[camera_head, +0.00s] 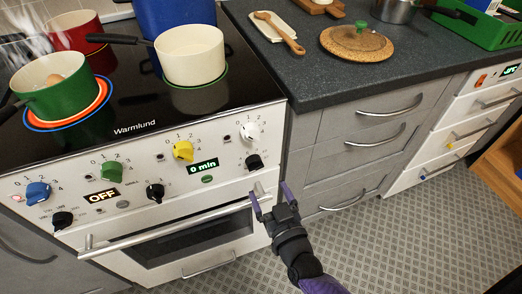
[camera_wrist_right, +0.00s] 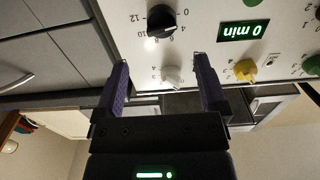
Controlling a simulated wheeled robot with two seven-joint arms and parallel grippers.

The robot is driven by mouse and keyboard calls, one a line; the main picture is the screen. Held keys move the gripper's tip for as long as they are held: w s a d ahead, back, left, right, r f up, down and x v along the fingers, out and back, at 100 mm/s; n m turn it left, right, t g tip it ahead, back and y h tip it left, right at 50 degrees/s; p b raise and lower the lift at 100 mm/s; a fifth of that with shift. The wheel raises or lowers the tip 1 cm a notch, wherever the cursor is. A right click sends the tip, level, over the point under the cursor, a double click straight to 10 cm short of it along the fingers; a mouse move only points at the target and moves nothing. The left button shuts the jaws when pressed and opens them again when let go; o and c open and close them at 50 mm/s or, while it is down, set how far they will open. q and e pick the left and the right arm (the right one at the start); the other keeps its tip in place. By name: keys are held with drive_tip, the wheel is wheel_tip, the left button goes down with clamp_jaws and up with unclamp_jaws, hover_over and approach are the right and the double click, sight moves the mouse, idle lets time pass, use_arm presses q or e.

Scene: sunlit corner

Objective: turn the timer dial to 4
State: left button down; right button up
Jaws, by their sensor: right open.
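The timer dial is a small black knob (camera_head: 254,162) at the right end of the stove's front panel, below a white knob (camera_head: 250,131). In the right wrist view the black dial (camera_wrist_right: 161,20) has a number scale reaching 12, seen upside down. The timer display (camera_head: 202,166) reads 0 min. My right gripper (camera_head: 269,192) is open and empty, in front of the panel and below and right of the dial. In the right wrist view the dial lies beyond the fingertips (camera_wrist_right: 160,62), apart from them. My left gripper is not in view.
A yellow knob (camera_head: 183,150), a green knob (camera_head: 111,170) and a blue knob (camera_head: 38,192) also sit on the panel. The oven handle (camera_head: 170,224) runs below. A green pot (camera_head: 60,92) and a white pot (camera_head: 190,58) stand on the hob. The floor at right is clear.

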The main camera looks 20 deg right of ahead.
sight(257, 169)
drive_tip(key=w, duration=0.2)
drive_tip(key=w+b, duration=0.1)
drive_tip(key=w, duration=0.2)
drive_tip(key=w+b, duration=0.1)
drive_tip(key=w, duration=0.2)
drive_tip(key=shift+a+f, duration=0.1)
drive_tip(key=shift+a, duration=0.15)
clamp_jaws()
